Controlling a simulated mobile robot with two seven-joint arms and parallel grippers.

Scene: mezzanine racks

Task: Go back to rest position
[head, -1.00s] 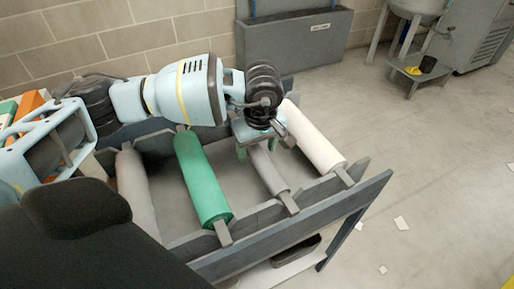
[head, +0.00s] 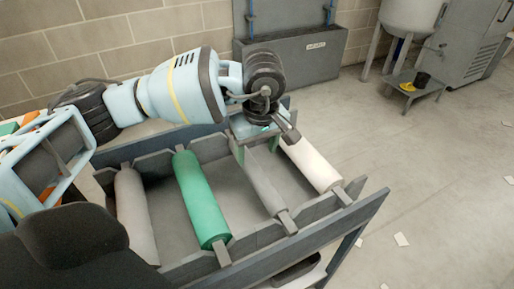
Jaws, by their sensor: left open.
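My left gripper (head: 256,147) is open, fingers pointing down, over the far end of the thin grey roll (head: 265,186) in the rack (head: 372,205). The picture does not show clearly whether the fingers touch that roll. A green roll (head: 201,200) lies to its left and a white roll (head: 312,165) to its right. A thicker grey roll (head: 135,215) lies at the rack's left end. The gripper partly hides the far ends of the thin grey and white rolls. My right gripper is not in view.
A grey wall-side trough (head: 292,53) stands behind the rack. A white tank (head: 410,17) and a low step with a yellow and black item (head: 422,80) stand at the back right. The floor to the right is open, with scattered paper scraps (head: 401,239).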

